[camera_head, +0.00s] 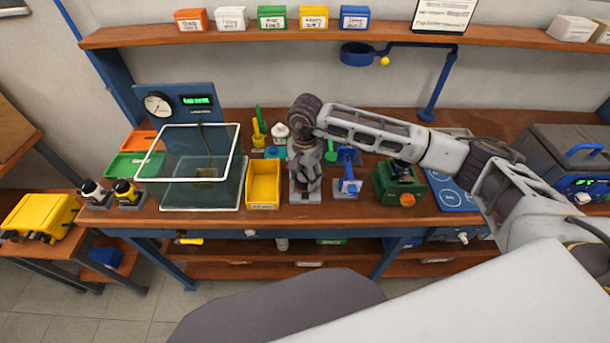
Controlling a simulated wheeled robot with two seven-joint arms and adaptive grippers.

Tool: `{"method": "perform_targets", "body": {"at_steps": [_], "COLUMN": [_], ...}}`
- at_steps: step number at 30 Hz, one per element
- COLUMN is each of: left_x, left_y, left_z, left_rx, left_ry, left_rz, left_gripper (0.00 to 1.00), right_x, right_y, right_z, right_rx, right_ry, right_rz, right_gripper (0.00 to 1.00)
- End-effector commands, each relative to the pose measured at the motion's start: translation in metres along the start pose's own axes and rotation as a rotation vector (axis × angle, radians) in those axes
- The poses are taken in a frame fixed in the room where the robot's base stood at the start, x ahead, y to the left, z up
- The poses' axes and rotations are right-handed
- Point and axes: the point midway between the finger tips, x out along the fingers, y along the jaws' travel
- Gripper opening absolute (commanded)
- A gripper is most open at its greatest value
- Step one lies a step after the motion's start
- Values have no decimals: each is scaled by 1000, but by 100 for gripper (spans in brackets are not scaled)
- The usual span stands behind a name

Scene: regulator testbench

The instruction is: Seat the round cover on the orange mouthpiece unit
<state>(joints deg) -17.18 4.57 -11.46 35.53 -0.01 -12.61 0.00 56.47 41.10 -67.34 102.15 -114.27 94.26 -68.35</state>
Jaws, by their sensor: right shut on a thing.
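My right gripper (305,178) points down over the middle of the workbench, just right of the yellow bin. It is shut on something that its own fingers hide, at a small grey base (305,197). I cannot make out the round cover. An orange round part (407,200) shows on the front of a green fixture (386,184), right of the gripper and below my forearm. I cannot tell whether it is the orange mouthpiece unit. My left gripper is not in view.
A clear tank (190,196) and a yellow bin (263,187) stand left of the gripper. A blue stand (347,188) is close on its right. A grey case (565,155) sits at the far right. A shelf (480,36) with small boxes runs above the workbench (330,216).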

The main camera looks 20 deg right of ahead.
Motion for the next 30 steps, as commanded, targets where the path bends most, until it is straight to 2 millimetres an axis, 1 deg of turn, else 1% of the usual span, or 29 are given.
{"method": "perform_targets", "body": {"at_steps": [14, 15, 20, 21, 28, 30], "left_x": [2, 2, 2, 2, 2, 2], "left_y": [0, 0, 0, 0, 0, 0], "left_z": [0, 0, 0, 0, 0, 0], "left_rx": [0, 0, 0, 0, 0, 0], "left_ry": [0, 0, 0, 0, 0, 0], "left_rz": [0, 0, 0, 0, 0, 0], "left_gripper": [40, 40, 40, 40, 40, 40], "right_x": [1, 1, 1, 1, 1, 1], "right_y": [0, 0, 0, 0, 0, 0], "right_z": [0, 0, 0, 0, 0, 0], "right_rx": [0, 0, 0, 0, 0, 0], "right_ry": [0, 0, 0, 0, 0, 0], "right_rz": [0, 0, 0, 0, 0, 0], "right_gripper": [30, 56, 76, 78, 78, 87]}}
